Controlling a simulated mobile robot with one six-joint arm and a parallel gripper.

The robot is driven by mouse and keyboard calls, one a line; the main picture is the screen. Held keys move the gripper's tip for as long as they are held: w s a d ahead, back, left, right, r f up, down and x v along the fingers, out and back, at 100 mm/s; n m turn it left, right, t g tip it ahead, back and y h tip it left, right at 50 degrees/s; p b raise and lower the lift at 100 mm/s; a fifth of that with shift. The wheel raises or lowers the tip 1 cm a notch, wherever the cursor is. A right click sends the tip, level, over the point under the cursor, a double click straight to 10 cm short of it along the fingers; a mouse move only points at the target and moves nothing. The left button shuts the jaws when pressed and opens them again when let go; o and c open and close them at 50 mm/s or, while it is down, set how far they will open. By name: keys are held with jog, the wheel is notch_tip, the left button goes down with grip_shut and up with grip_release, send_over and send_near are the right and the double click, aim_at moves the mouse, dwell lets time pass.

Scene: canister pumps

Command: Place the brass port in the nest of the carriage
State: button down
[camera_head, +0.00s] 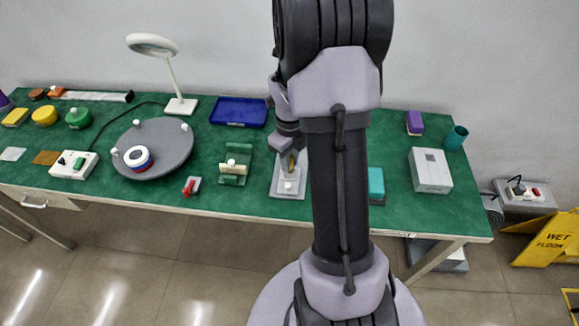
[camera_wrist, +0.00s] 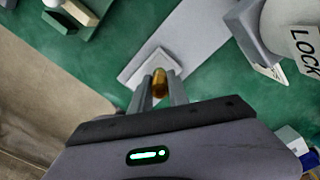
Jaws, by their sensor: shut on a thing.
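The brass port (camera_wrist: 159,83) is a small golden-brown cylinder between the two fingers of my gripper (camera_wrist: 160,92) in the wrist view. My gripper is shut on it. In the head view the brass port (camera_head: 291,164) shows small below my wrist. A white block (camera_wrist: 159,62) on a long light grey plate (camera_wrist: 198,32) lies beyond the fingertips and looks like the carriage. In the head view the white block (camera_head: 289,184) with a white knob sits just in front of the port. I cannot tell the port's height above it, and its nest is not clearly visible.
A blue tray (camera_head: 239,111) lies behind. A teal block (camera_head: 376,184) and a grey box (camera_head: 430,170) are right. My arm hides part of the table.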

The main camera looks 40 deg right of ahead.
jog(key=shift+f, duration=0.85)
jog(key=shift+r, duration=0.15)
jog(key=c, duration=1.7)
grip_release()
jog(key=shift+f, duration=0.2)
jog(key=o, duration=0.4)
jog(key=shift+o, duration=0.2)
